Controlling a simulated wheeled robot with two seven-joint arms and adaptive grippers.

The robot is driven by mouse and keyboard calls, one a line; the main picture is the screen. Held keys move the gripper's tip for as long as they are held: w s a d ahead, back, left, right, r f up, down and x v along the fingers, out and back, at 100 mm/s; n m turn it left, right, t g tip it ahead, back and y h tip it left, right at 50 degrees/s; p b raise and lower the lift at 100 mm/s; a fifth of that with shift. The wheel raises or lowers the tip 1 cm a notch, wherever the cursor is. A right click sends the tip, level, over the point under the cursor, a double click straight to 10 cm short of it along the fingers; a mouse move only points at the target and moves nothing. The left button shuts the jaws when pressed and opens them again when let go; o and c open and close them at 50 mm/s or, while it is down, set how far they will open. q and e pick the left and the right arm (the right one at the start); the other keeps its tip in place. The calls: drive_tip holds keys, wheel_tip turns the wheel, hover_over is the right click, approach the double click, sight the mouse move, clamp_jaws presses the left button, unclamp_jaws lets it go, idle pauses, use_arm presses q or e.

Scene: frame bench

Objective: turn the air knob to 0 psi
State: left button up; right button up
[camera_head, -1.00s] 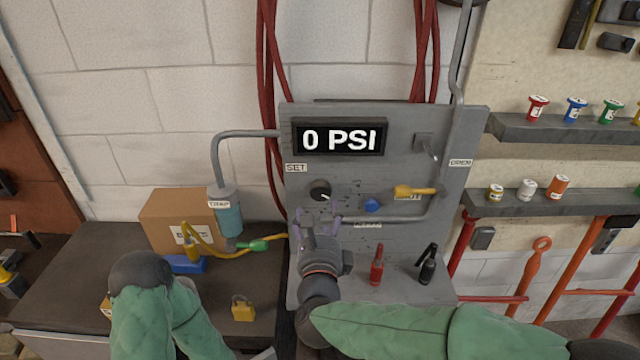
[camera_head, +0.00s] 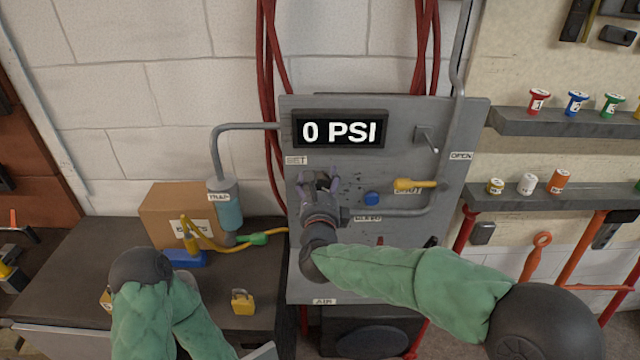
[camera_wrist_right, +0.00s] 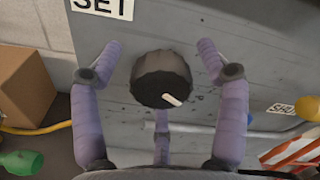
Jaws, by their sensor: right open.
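The air knob (camera_wrist_right: 162,78) is a dark round knob with a white pointer mark, on the grey panel (camera_head: 455,125) below the SET label (camera_wrist_right: 103,8). In the right wrist view its pointer is toward the lower right. My right gripper (camera_head: 320,178) is open in front of the knob, and in the right wrist view its purple fingers (camera_wrist_right: 160,85) stand on either side of it, apart from it. The gripper hides the knob in the head view. The display (camera_head: 339,132) reads 0 PSI. My left arm is at the lower left; its gripper is not visible.
A yellow-handled valve (camera_head: 415,184) and a blue button (camera_head: 372,198) are right of my right gripper. A yellow padlock (camera_head: 242,302) and a cardboard box (camera_head: 178,213) are on the dark bench (camera_head: 75,275) at left. Shelves with small spools are on the right.

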drive_tip(key=c, duration=1.2)
drive_tip(key=shift+o, duration=0.2)
drive_tip(key=shift+r, duration=0.1)
